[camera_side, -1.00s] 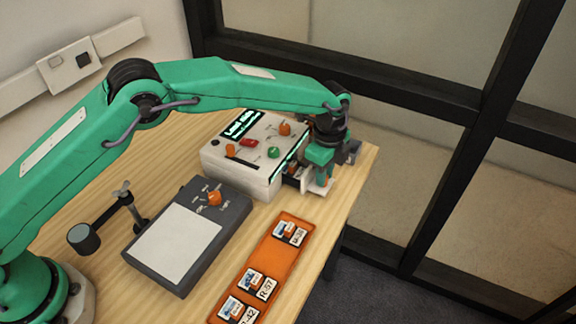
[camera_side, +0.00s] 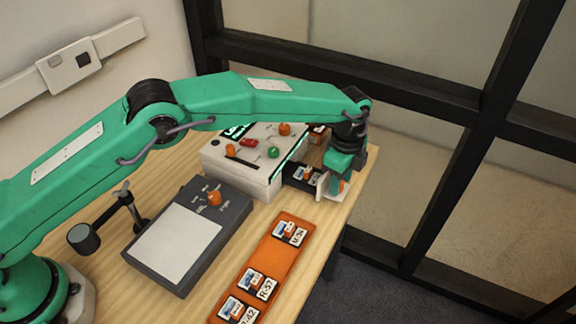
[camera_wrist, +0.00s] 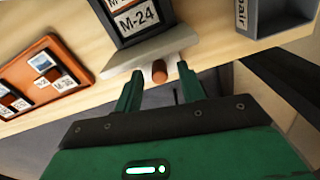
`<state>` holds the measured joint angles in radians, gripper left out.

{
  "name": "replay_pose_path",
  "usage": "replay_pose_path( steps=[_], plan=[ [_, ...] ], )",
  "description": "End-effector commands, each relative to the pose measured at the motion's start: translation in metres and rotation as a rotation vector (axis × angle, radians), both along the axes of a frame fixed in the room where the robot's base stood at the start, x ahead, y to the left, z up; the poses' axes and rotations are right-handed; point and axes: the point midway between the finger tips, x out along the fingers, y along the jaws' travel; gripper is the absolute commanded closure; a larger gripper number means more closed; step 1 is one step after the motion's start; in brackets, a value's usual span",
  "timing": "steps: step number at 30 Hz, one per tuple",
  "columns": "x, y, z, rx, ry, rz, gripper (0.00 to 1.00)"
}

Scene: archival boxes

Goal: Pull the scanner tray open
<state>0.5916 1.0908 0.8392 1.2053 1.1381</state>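The white scanner (camera_side: 235,165) stands on the table with orange and green knobs on top. Its dark tray (camera_side: 296,180) sticks out of the right side and is well open, with a label-bearing piece in it. In the wrist view a card marked M-24 (camera_wrist: 135,18) lies in the tray, behind the pale front panel (camera_wrist: 125,60). An orange-brown handle knob (camera_wrist: 159,72) sticks out from that panel. My gripper (camera_wrist: 160,69) has one finger on each side of the knob, with visible gaps. In the side view my gripper (camera_side: 342,174) is at the tray's outer end.
An orange holder (camera_side: 268,262) with several labelled cartridges lies in front of the scanner. A dark grey device with a pale pad (camera_side: 178,243) is to its left. The table's right edge is close to my gripper. A grey bin (camera_wrist: 285,15) shows at the wrist view's upper right.

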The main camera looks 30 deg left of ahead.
Motion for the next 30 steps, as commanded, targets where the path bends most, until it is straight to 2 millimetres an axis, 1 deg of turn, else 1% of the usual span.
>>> replay_pose_path(
  steps=[6,11,14,24,30],
  plan=[
    [0.0,0.0,0.001,0.0,0.001,0.0,0.6],
    [0.0,0.0,0.009,0.0,-0.001,0.0,0.6],
    [0.0,0.0,0.019,0.0,-0.001,0.0,0.6],
    [0.0,0.0,0.062,-0.001,-0.002,0.0,0.6],
    [0.0,0.0,0.076,0.0,0.0,0.0,0.6]
  ],
)
